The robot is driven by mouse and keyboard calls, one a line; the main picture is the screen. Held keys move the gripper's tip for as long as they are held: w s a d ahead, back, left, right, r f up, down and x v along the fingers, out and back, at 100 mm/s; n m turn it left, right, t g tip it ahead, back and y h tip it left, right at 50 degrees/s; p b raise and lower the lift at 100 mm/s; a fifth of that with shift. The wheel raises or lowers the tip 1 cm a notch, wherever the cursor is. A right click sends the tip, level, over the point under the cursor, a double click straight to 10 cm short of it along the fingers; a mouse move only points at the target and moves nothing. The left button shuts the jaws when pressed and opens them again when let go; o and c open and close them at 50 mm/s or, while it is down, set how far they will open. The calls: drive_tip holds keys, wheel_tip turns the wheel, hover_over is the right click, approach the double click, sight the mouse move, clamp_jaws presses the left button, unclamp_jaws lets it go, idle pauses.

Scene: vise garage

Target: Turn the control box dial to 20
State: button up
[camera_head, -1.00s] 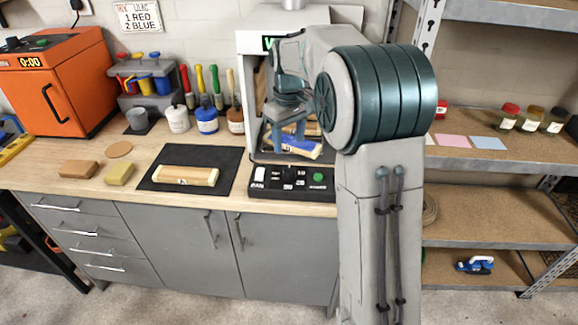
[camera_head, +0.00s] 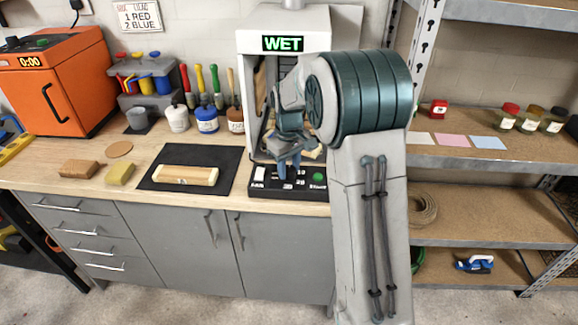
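The black control box (camera_head: 262,189) sits at the counter's front edge, below the opening of the white booth. A white switch (camera_head: 259,174) is at its left and a green button (camera_head: 318,177) at its right, with small white labels between. The dial cannot be made out; my gripper covers the middle left of the panel. My gripper (camera_head: 283,171) points down, its blue-grey fingers right over or on that part of the box. Whether the fingers touch or hold anything is too small to tell.
The white booth (camera_head: 252,39) shows a lit green WET sign (camera_head: 283,44); a pale wooden piece is partly hidden inside. A wooden block (camera_head: 186,175) lies on a black mat (camera_head: 226,178) to the left. Paint jars (camera_head: 207,119) stand behind. The counter between mat and box is clear.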

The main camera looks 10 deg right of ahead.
drive_tip(key=c, duration=0.3)
drive_tip(key=m, duration=0.5)
drive_tip(key=shift+m, duration=0.3)
drive_tip(key=m, duration=0.6)
drive_tip(key=shift+p, duration=0.3)
drive_tip(key=m+p, duration=0.1)
drive_tip(key=m, duration=0.5)
drive_tip(key=shift+a+r+m, duration=0.1)
drive_tip(key=shift+m, duration=0.2)
drive_tip(key=m+p, duration=0.2)
drive_tip(key=m, duration=0.3)
drive_tip(key=shift+m, duration=0.4)
